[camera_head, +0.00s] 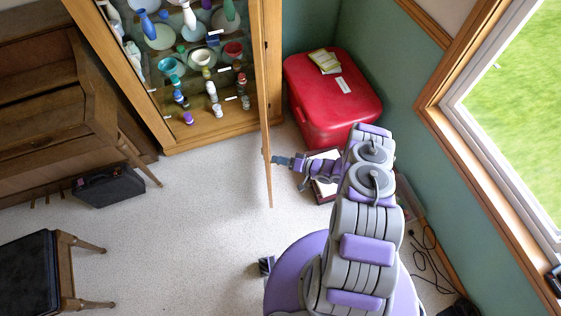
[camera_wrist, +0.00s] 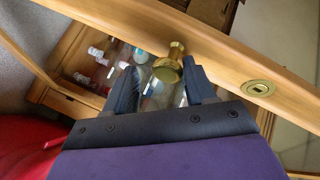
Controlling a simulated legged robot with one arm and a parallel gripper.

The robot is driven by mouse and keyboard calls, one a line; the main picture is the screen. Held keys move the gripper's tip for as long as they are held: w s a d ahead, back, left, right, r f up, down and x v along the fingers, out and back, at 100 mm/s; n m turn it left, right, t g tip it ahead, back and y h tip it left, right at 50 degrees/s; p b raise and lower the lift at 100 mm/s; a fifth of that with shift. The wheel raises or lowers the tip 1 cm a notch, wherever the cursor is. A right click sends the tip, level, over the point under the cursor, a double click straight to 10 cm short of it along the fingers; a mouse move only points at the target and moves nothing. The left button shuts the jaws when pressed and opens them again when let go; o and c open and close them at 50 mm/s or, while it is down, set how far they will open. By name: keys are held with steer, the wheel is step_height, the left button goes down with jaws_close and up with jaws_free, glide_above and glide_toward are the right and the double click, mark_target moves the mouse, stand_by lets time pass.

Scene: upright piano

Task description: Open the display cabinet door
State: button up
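The wooden display cabinet (camera_head: 210,136) stands at the top of the head view, its shelves of vases and bowls exposed. Its door (camera_head: 267,170) stands swung wide open from the cabinet's right side, seen nearly edge-on. My gripper (camera_head: 283,161) is at the door's right face, near its free end. In the wrist view, the door's frame (camera_wrist: 225,62) crosses diagonally, with a brass knob (camera_wrist: 172,66) and a brass lock (camera_wrist: 258,88). My gripper (camera_wrist: 163,72) has its dark fingers apart on either side of the knob, with a gap at the left finger.
A red case (camera_head: 325,110) stands right of the cabinet, behind my arm. A piano (camera_head: 50,100), a black case (camera_head: 108,186) and a stool (camera_head: 30,272) are at left. The carpet (camera_head: 190,215) left of the door is clear. A cable (camera_head: 425,255) lies by the right wall.

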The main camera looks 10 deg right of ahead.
steer(key=shift+o, duration=0.3)
steer(key=shift+s, duration=0.15)
steer(key=shift+s, duration=0.1)
steer(key=p+v, duration=0.4)
steer(key=v, duration=1.3)
steer(key=shift+d, duration=0.15)
